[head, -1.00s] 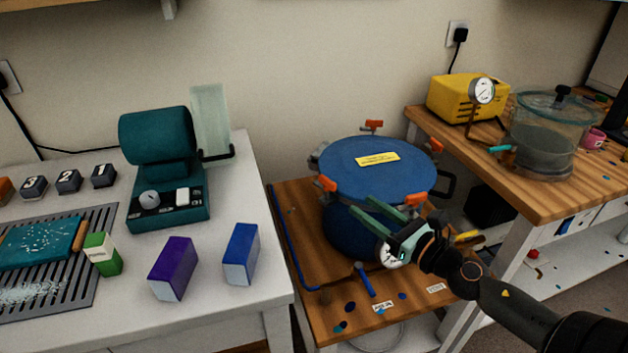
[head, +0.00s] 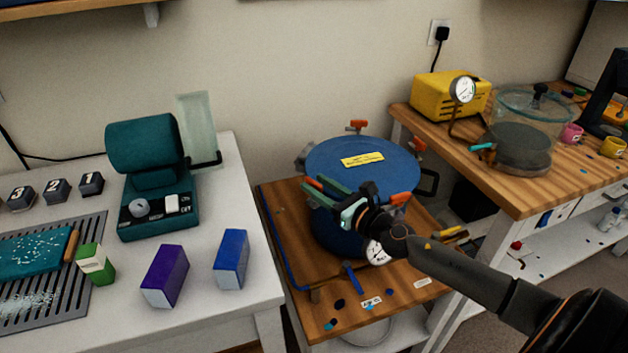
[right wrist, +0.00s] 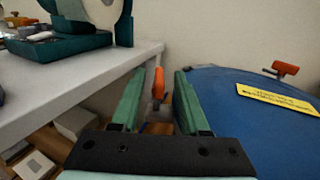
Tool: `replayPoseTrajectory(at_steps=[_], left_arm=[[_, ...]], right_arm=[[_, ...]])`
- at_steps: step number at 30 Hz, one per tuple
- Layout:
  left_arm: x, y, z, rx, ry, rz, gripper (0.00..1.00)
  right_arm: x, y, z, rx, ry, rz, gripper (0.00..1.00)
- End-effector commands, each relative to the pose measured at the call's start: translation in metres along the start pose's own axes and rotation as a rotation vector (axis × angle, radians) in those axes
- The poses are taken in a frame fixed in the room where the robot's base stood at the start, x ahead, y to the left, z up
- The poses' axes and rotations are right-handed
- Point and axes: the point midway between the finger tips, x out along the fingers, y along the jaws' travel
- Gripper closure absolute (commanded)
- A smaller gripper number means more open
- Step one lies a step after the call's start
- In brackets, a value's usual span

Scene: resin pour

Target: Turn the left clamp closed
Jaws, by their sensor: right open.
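The blue pressure pot (head: 340,240) stands on the low wooden table with its blue lid (head: 375,178) on. The left clamp (head: 314,183) has an orange handle at the lid's left front edge. My right gripper (head: 312,188) is open at this clamp, its two green fingers on either side of the handle in the picture. In the right wrist view, the orange handle (right wrist: 158,82) shows upright between the open fingertips, apart from both fingers. I cannot tell how deep between them it sits. My left gripper is out of view.
Other orange clamps sit at the lid's back (head: 357,126), right (head: 418,143) and front right (head: 400,199). A gauge (head: 377,252) is at the pot's front. The white table (head: 225,310) stands close on the left. A wooden bench (head: 520,200) stands on the right.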

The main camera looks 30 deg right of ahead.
Motion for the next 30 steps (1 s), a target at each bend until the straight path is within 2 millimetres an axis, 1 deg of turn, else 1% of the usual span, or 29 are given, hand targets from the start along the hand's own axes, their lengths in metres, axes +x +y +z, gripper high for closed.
replayPoseTrajectory(at_steps=[3,6,17,28,29,30], left_arm=[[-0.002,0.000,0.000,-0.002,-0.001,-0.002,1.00],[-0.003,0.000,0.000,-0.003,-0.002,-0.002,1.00],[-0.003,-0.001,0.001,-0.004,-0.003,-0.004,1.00],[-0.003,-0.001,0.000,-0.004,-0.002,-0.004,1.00],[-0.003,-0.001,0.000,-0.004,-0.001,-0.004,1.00],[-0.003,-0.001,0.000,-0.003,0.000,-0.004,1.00]], right_arm=[[0.010,0.000,0.001,0.001,-0.001,0.000,0.55],[0.014,0.001,0.000,0.001,0.000,0.001,0.55],[0.017,0.001,0.000,0.001,0.001,0.001,0.56],[0.016,0.001,0.000,0.001,0.000,0.001,0.98],[0.016,0.001,0.000,0.001,0.000,0.001,1.00],[0.016,0.001,0.000,0.001,0.000,0.001,1.00]])
